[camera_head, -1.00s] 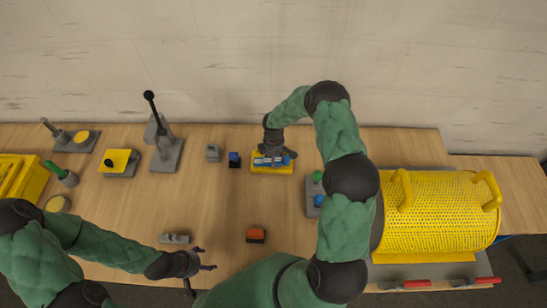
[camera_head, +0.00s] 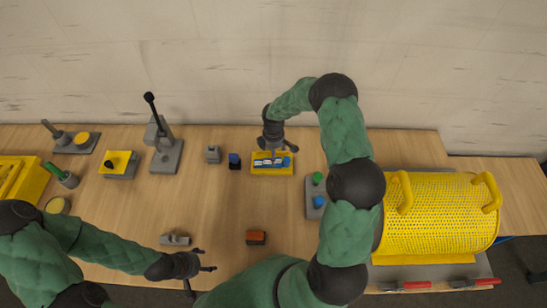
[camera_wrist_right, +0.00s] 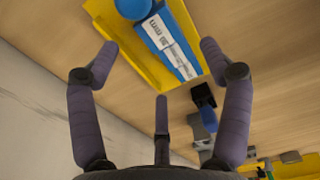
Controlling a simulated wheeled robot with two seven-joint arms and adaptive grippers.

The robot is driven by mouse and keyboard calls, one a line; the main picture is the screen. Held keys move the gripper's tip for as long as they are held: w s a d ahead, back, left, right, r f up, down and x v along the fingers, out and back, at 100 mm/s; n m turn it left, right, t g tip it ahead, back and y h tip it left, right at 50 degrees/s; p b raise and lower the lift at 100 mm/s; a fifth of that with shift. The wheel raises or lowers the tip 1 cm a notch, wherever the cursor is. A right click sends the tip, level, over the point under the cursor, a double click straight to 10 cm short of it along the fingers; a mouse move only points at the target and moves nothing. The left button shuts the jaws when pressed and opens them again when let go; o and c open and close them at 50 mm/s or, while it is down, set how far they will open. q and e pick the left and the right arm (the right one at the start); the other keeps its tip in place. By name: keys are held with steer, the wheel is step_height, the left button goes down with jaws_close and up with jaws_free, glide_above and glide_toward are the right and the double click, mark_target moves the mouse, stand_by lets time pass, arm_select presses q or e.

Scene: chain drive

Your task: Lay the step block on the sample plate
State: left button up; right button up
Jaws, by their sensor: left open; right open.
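A small grey block with an uneven, step-like top (camera_head: 174,240), which looks like the step block, lies on the table near the front edge. I cannot tell for sure which thing is the sample plate. My left gripper (camera_head: 207,260) is open and empty, just right of the grey block and not touching it. My right gripper (camera_head: 278,146) is open above the yellow tray (camera_head: 287,168). A blue device with a white label (camera_head: 268,162) lies in the tray. In the right wrist view the device (camera_wrist_right: 168,40) sits beyond the spread fingers (camera_wrist_right: 158,65), clear of them.
An orange and dark block (camera_head: 256,237) lies front centre. A small grey block (camera_head: 213,154) and a blue-topped black block (camera_head: 234,160) stand left of the tray. A tall lever stand (camera_head: 167,155) is further left. A yellow mesh guard (camera_head: 435,215) fills the right. The table's middle is clear.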

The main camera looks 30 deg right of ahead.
step_height(320, 180, up, 7)
stand_by(0.3)
steer(key=shift+f, duration=0.15)
stand_by(0.4)
